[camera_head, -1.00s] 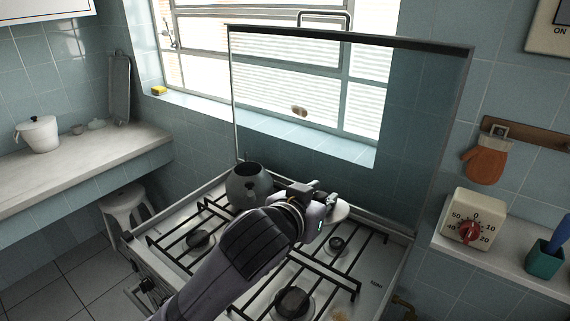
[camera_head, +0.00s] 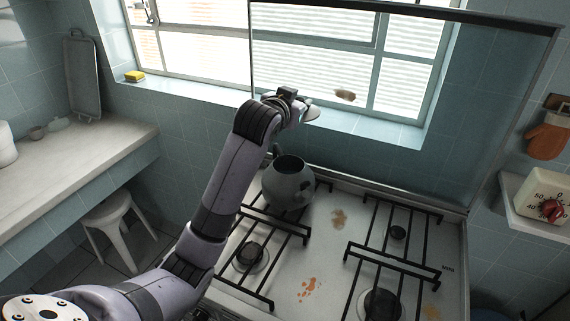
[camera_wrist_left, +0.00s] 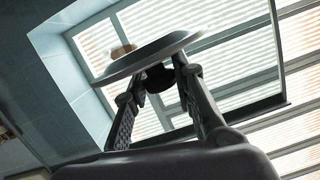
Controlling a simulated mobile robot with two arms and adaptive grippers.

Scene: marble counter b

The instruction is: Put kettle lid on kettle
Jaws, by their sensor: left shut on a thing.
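The kettle (camera_head: 288,184) is grey, round and open at the top. It stands upright on the back left of the stove, with its dark opening in view. My left gripper (camera_head: 298,104) is raised above the kettle and a little behind or over it; the exact depth is hard to tell. It is shut on the kettle lid (camera_head: 312,114), a pale grey disc. In the left wrist view the lid (camera_wrist_left: 150,56) is tilted, and its dark knob sits between the two fingertips of the gripper (camera_wrist_left: 158,80). My right gripper is not in view.
The stove (camera_head: 325,240) has black grates and brown stains. A raised glass cover (camera_head: 480,110) stands along its back, close behind the kettle. A marble counter (camera_head: 75,175) and a white stool (camera_head: 112,222) are at the left. A timer (camera_head: 545,195) sits on the right shelf.

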